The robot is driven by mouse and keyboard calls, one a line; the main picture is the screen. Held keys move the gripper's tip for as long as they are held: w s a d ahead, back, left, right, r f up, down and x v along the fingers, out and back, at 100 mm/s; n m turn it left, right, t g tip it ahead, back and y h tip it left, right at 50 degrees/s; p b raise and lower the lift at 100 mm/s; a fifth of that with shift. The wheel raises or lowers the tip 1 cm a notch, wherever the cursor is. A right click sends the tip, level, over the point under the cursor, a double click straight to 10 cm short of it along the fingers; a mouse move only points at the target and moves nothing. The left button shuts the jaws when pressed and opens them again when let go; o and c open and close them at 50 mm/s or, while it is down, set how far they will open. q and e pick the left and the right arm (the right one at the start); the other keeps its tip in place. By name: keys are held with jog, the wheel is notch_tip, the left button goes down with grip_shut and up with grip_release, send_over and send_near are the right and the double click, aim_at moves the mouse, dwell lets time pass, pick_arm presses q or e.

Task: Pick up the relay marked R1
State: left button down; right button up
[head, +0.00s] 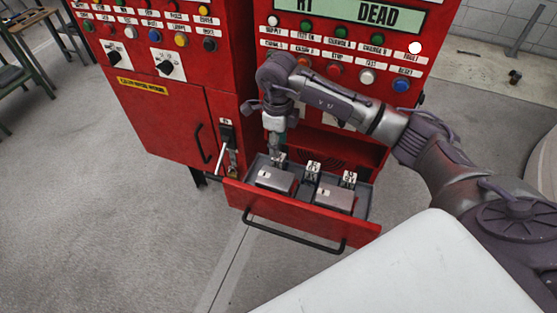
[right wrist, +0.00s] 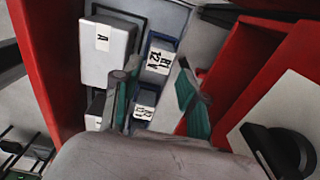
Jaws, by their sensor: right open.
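The relay with a label that seems to read R1 (right wrist: 158,60) is a blue block with a white tag. In the right wrist view it lies beyond and between the fingertips of my right gripper (right wrist: 157,85), apparently untouched. A second blue relay (right wrist: 144,108) sits below it, partly hidden by a finger. In the head view my right gripper (head: 277,145) points down, open, over the left end of the drawer, just above the leftmost tagged relay (head: 280,160). Two more tagged relays, a middle one (head: 313,172) and a right one (head: 349,180), stand in the drawer; their marks are too small to read. My left gripper is out of view.
The open red drawer (head: 290,220) has a black handle and a grey tray inside. Two grey boxes, left (head: 275,181) and right (head: 334,198), lie in front of the relays. The red cabinet (head: 225,80) rises behind, with a lever (head: 221,160) at left.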

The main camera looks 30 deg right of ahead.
aim_at(278, 163)
notch_tip(278, 163, down, 6)
jog(key=shift+r+p, duration=0.25)
jog(key=shift+p, duration=0.85)
jog(key=shift+f, duration=0.15)
grip_shut()
